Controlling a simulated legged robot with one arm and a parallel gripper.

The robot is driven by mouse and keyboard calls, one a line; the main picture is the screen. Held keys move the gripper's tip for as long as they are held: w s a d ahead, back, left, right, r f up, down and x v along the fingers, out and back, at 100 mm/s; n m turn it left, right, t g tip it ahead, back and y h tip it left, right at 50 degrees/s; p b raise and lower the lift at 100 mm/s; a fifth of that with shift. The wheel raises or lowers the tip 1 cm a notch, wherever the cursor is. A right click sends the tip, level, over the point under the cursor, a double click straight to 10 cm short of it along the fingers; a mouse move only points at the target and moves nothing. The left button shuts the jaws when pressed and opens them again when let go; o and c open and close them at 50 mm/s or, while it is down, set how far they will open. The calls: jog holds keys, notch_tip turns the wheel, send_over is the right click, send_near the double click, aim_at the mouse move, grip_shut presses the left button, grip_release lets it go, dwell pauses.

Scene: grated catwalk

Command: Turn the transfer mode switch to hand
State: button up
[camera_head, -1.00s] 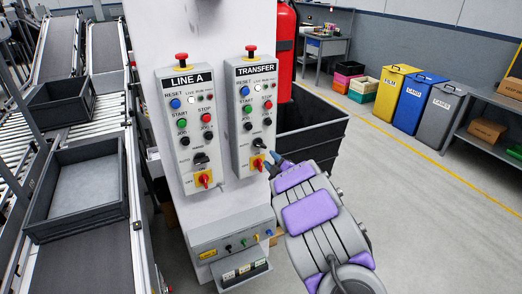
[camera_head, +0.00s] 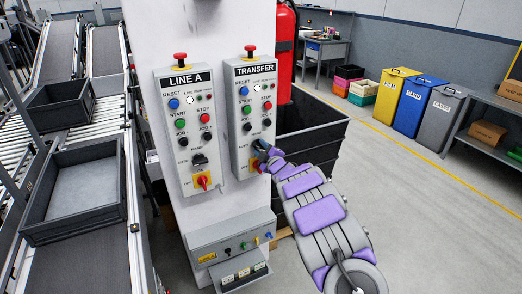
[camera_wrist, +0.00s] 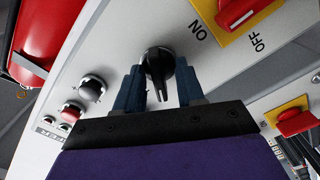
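The TRANSFER panel (camera_head: 252,88) is a light grey box on the right of the white column. Its mode switch is a black rotary knob with a pointed handle (camera_wrist: 159,72), seen up close in the wrist view. The handle there points toward the gripper's base. My gripper (camera_wrist: 160,86) has one blue finger on each side of the knob, with narrow gaps between the fingers and the handle. In the head view my gripper (camera_head: 262,148) covers much of the knob and its labels. The panel's red-and-yellow ON/OFF switch (camera_wrist: 242,10) is beside the knob.
The LINE A panel (camera_head: 185,110), with similar controls, is to the left. A lower box with small coloured knobs (camera_head: 230,245) juts out below. A red cylinder (camera_head: 285,50) and a dark bin (camera_head: 315,125) stand behind. Open floor lies to the right.

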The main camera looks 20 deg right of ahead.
jog(key=shift+d, duration=0.15)
jog(key=shift+c, duration=0.3)
grip_shut()
jog(key=shift+r+p, duration=0.1)
jog(key=shift+p, duration=0.25)
jog(key=shift+a+r+m+p, duration=0.2)
jog(key=shift+m+p, duration=0.3)
jog(key=shift+p, duration=0.25)
jog(key=m+p, duration=0.3)
jog(key=p, duration=0.1)
jog(key=shift+p, duration=0.35)
jog(key=m+p, duration=0.4)
jog(key=p, duration=0.1)
jog(key=shift+m+p, duration=1.15)
jog(key=shift+m, duration=0.55)
